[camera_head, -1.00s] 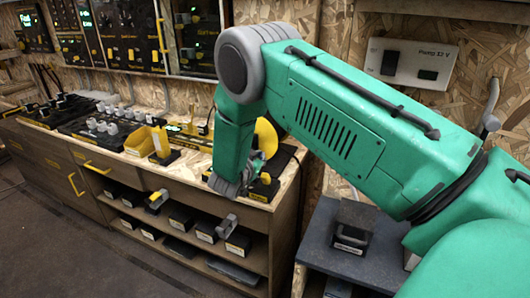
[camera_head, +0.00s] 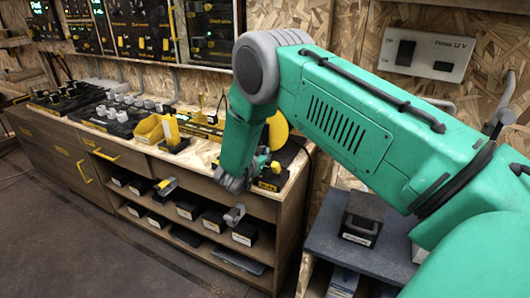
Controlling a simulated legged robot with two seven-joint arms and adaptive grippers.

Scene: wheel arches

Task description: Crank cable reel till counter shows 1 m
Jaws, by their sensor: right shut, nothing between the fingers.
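The yellow cable reel (camera_head: 279,130) stands on the right end of the wooden bench, partly hidden behind my right forearm. A dark base with a yellow label (camera_head: 271,180) sits below it at the bench edge. My right gripper (camera_head: 232,183) points down in front of the bench's front edge, left of the reel base. It is small and dark here, shut and empty. I cannot make out the crank handle clearly. My left gripper is not in view.
Black boxes (camera_head: 188,210) fill the open shelves below. A blue-grey stand (camera_head: 325,235) with a dark block (camera_head: 362,218) is at right. The floor at left is clear.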

